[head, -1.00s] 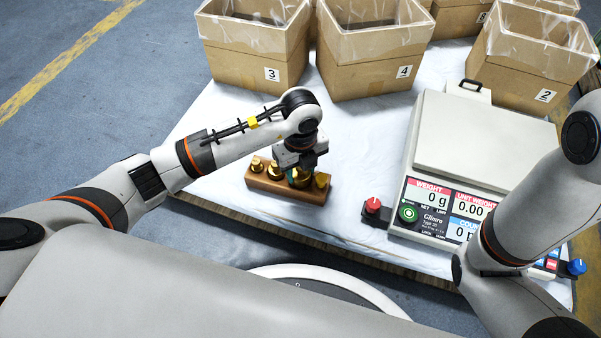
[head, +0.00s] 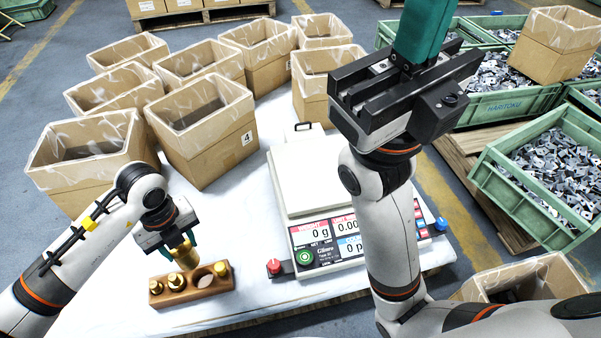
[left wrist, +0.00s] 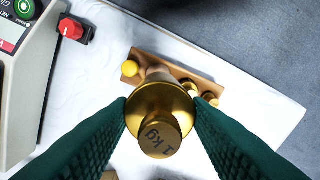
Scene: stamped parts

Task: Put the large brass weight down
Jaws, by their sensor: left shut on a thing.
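The large brass weight (head: 186,256), marked 1 kg in the left wrist view (left wrist: 158,118), is gripped between the teal fingers of my left gripper (head: 180,245). It hangs tilted in the head view, just above or behind the wooden block (head: 212,288); I cannot tell if they touch. The block has an empty round recess and holds smaller brass weights (head: 177,281). In the left wrist view the block (left wrist: 205,75) lies beyond the weight and is partly hidden by it. My right gripper (head: 422,35) is raised at the top, fingers up; its finger gap is not visible.
A counting scale (head: 310,175) with a red knob (head: 274,267) stands right of the block, reading 0 g. Cardboard boxes (head: 205,130) stand behind. Green crates of stamped parts (head: 545,165) are at right.

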